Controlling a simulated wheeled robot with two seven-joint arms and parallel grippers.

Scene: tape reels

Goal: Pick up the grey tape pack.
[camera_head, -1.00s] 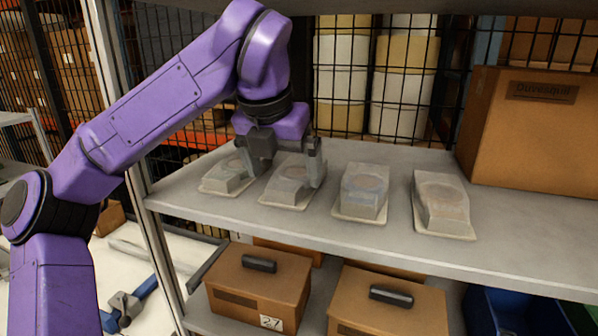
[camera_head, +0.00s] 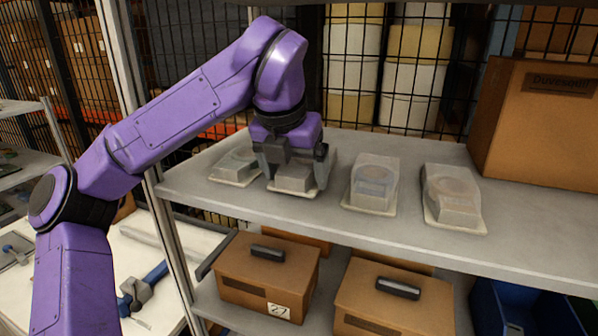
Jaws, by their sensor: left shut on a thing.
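Several grey tape packs in clear, flat-based packaging stand in a row on the grey shelf (camera_head: 420,245). My left gripper (camera_head: 294,174) is shut on the second grey tape pack from the left (camera_head: 295,182), one finger on each side. The gripper hides this pack's top and back. I cannot tell whether its base is clear of the shelf. Another pack (camera_head: 232,167) is close on the left, partly behind the gripper. A third pack (camera_head: 371,186) and a fourth pack (camera_head: 453,194) stand apart to the right. My right gripper is not in view.
A large cardboard box (camera_head: 540,125) stands on the shelf at the right. A wire mesh (camera_head: 345,85) is behind the shelf. Two brown cases (camera_head: 265,277) (camera_head: 395,303) with dark handles sit on the level below, with a blue bin (camera_head: 520,310) at the lower right.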

